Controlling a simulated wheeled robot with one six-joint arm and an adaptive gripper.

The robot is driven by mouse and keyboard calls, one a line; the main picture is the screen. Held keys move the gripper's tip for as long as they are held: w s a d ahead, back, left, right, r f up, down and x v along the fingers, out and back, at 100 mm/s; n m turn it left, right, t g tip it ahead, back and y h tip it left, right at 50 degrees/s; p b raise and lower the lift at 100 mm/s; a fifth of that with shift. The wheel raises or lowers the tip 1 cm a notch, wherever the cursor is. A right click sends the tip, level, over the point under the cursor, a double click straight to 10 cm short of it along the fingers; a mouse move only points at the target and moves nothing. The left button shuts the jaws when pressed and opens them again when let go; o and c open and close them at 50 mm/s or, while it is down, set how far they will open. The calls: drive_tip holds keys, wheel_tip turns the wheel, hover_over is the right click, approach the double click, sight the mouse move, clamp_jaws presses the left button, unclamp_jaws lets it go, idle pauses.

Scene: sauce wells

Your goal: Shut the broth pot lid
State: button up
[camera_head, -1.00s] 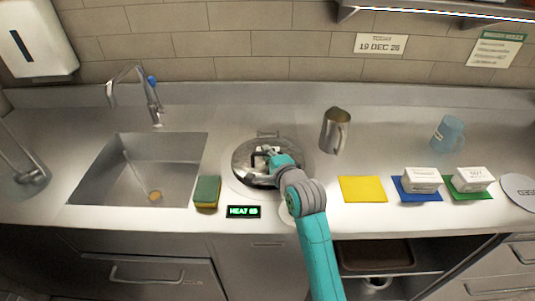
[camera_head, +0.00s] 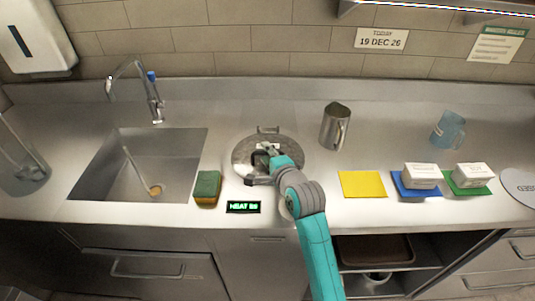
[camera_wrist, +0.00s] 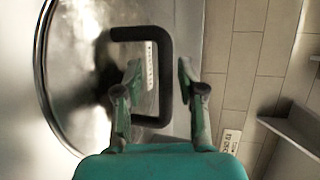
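The broth pot lid (camera_head: 243,154) is a round steel disc set in the counter between the sink and the steel jug. It looks about level with the counter, though my gripper hides part of it. A small bracket (camera_head: 268,130) stands at its back edge. In the wrist view the lid (camera_wrist: 75,70) fills the left, with a black loop handle (camera_wrist: 140,34) on it. My gripper (camera_head: 264,170) is over the lid's front part. In the wrist view its fingers (camera_wrist: 158,68) are spread on either side of the handle's bar, with no clear grip on it.
A green-lit heat display (camera_head: 243,207) and a sponge (camera_head: 207,188) sit in front and left. The sink (camera_head: 140,165) is further left. A steel jug (camera_head: 335,127) stands right of the lid. Yellow (camera_head: 362,185), blue and green mats lie to the right.

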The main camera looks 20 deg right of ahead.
drive_tip(key=v, duration=1.2)
idle(0.4)
